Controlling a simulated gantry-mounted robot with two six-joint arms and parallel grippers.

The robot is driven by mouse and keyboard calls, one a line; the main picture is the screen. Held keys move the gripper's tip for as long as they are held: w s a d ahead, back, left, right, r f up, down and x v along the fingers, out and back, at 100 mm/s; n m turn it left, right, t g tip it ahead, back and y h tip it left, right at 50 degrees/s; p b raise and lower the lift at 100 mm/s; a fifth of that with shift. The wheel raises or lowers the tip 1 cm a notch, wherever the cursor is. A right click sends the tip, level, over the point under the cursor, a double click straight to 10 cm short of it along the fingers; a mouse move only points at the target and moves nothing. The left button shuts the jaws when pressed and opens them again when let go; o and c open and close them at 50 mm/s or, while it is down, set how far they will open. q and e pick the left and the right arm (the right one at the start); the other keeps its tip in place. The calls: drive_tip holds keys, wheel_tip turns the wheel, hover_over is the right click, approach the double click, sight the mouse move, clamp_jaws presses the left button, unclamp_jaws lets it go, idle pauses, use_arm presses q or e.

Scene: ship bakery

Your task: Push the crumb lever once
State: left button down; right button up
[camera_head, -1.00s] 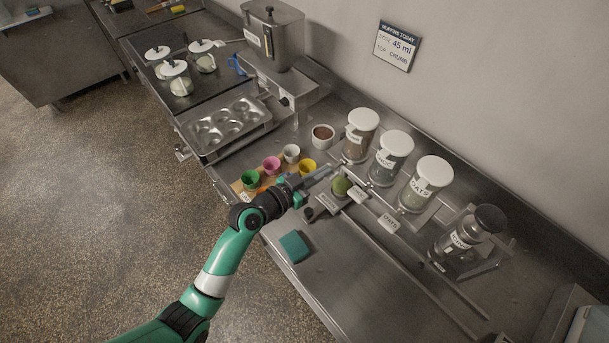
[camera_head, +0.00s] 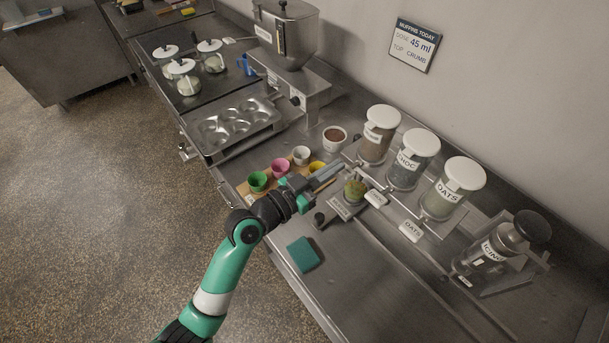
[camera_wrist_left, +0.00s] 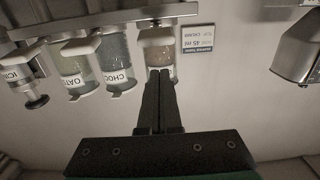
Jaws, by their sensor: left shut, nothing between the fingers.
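The crumb jar (camera_head: 376,148), brown inside with a white lid, is the leftmost of three dispensers on the counter. Its lever is hidden or too small to make out beside my fingers. My left gripper (camera_head: 342,167) is shut and empty, its tips at the front foot of this jar; I cannot tell whether they touch the lever. In the left wrist view, the closed fingers (camera_wrist_left: 159,78) point at the jar (camera_wrist_left: 158,52). A cup with a green-brown speckled top (camera_head: 355,190) stands just right of the fingers. My right gripper is not in view.
Choc (camera_head: 413,163) and oats (camera_head: 453,188) jars stand to the right, with an icing dispenser (camera_head: 488,250) beyond. Colored cups (camera_head: 280,168) are close left of the gripper. A brown-filled bowl (camera_head: 334,137) is behind. The front counter beside the teal sponge (camera_head: 303,254) is clear.

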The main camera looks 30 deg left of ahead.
use_arm(q)
drive_tip(key=v, duration=0.9)
drive_tip(key=shift+r, duration=0.15)
idle(0.4)
